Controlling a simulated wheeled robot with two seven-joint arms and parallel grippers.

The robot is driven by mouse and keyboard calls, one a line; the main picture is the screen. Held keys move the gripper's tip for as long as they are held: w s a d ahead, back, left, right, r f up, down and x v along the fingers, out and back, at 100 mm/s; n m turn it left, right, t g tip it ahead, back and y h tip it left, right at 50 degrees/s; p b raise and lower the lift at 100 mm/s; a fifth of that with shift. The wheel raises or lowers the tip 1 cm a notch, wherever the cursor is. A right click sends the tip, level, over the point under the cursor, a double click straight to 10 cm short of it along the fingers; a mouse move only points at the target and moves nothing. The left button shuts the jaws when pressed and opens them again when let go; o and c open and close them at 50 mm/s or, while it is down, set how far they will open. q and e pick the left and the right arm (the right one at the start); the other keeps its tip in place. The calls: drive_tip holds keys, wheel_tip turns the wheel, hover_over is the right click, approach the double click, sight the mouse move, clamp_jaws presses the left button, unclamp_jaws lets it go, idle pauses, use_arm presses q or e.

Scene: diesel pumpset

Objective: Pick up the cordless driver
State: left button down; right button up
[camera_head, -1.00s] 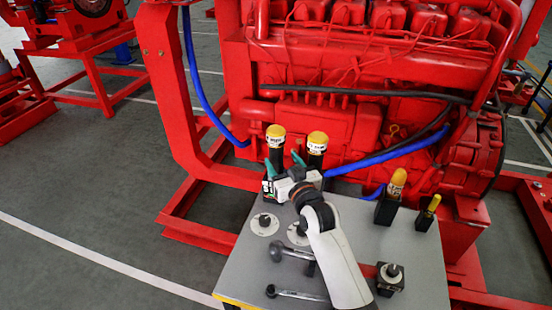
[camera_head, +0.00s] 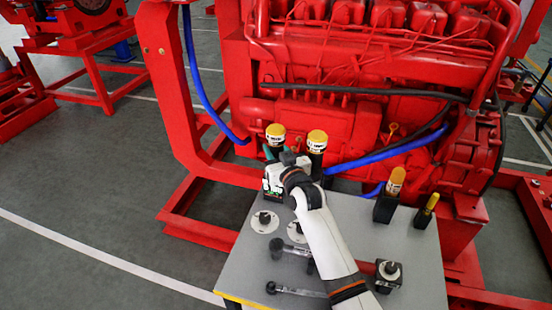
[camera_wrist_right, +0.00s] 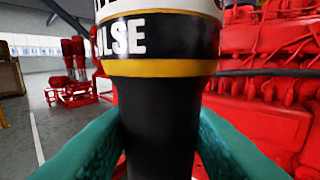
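The cordless driver (camera_head: 275,139) appears to be the left of two upright black bodies with yellow tops and lettered white bands at the table's back edge. A dark block with white and green marks shows at its foot. In the right wrist view, its black grip and lettered band (camera_wrist_right: 160,125) fill the middle. My right gripper (camera_head: 274,161) is at the grip, with one teal finger on each side. In the right wrist view, the fingers (camera_wrist_right: 160,150) look spread, with thin gaps low down; contact higher up is unclear. My left gripper is not in view.
A similar yellow-topped body (camera_head: 317,142) stands close on the right. The grey table (camera_head: 350,225) also holds yellow-tipped tools (camera_head: 391,196), round discs (camera_head: 263,221), a lever (camera_head: 298,292) and a black block (camera_head: 388,275). The red engine (camera_head: 350,110) rises close behind.

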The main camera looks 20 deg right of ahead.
drive_tip(key=shift+c, duration=1.4)
drive_tip(key=shift+r, duration=0.1)
clamp_jaws()
wheel_tip(320, 180, up, 18)
drive_tip(key=shift+b, duration=0.3)
drive_tip(key=o, duration=0.7)
unclamp_jaws()
clamp_jaws()
